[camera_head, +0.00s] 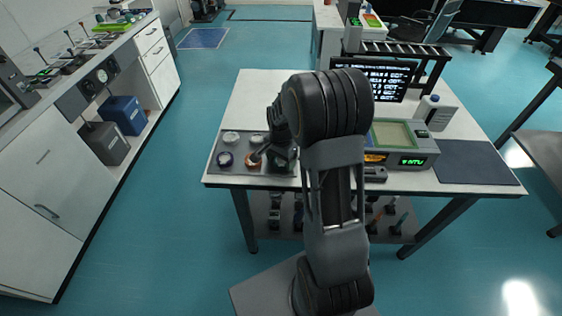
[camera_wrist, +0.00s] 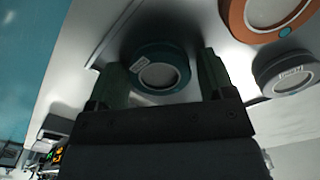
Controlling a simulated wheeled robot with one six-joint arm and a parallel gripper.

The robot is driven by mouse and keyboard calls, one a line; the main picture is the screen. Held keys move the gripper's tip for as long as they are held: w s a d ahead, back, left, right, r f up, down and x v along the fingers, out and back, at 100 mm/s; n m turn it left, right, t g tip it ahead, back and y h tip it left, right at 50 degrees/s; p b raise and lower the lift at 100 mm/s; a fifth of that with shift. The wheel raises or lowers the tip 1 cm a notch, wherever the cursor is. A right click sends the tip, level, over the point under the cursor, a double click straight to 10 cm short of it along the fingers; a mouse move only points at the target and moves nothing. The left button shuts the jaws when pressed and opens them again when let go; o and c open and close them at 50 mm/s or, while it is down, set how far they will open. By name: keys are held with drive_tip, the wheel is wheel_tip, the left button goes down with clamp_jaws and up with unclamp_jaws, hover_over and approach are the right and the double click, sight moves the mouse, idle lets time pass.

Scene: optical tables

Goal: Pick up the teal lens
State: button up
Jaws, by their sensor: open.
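The teal lens (camera_wrist: 163,75), a round dark-teal ring with a pale centre and a small label, lies between the two fingers of my gripper (camera_wrist: 161,64) in the wrist view. The gripper is open, with one finger on each side of the lens. I cannot tell whether either finger touches it. In the head view my gripper (camera_head: 272,157) is over the right part of a dark tray (camera_head: 216,169) on the white table, and my arm hides much of that area.
An orange lens (camera_wrist: 249,31) and a grey lens (camera_wrist: 288,76) lie close by in the wrist view. An instrument with a green display (camera_head: 412,161) and a dark mat (camera_head: 475,165) are to the right.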

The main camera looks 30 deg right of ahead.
drive_tip(key=c, duration=0.7)
